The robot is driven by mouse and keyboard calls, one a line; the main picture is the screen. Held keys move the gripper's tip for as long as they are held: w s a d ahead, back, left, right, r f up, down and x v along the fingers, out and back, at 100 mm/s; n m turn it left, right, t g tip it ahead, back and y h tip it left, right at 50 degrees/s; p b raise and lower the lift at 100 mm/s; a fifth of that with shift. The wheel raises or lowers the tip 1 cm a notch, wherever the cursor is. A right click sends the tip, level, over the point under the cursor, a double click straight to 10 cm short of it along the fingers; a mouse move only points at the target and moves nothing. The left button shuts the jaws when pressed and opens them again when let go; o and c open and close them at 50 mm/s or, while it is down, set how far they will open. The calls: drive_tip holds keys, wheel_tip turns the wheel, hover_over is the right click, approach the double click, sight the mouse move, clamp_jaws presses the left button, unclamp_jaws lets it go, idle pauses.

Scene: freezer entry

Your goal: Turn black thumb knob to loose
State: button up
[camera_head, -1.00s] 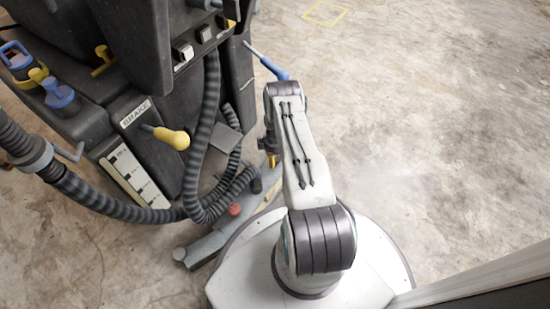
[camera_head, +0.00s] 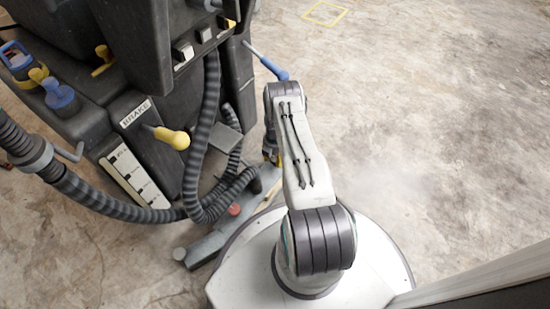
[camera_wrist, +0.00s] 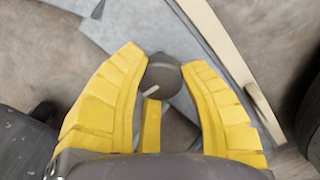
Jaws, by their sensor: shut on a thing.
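The black thumb knob (camera_wrist: 165,78) is dark and round, with a pale pointer mark at its lower left in the wrist view. It sits at the edge of a blue-grey bar (camera_wrist: 115,35). My gripper (camera_wrist: 164,62) has its yellow fingers shut on the knob, one on each side. In the head view my gripper (camera_head: 272,158) is low beside the dark machine, partly hidden by my arm. The grey bar (camera_head: 208,247) shows there too, but I cannot make out the held knob.
The dark floor machine (camera_head: 170,85) stands at the left, with ribbed hoses (camera_head: 205,140) hanging close to my arm. A red knob (camera_head: 234,209) and another dark knob (camera_head: 256,186) are on the bar. A yellow-handled brake lever (camera_head: 172,138) sticks out. Open floor lies at the right.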

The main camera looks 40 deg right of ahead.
drive_tip(key=shift+f+n, duration=0.1)
drive_tip(key=shift+n, duration=0.6)
drive_tip(key=o, duration=1.2)
wheel_tip(320, 180, up, 12)
drive_tip(key=shift+r, duration=0.1)
idle(0.4)
drive_tip(key=shift+s, duration=0.1)
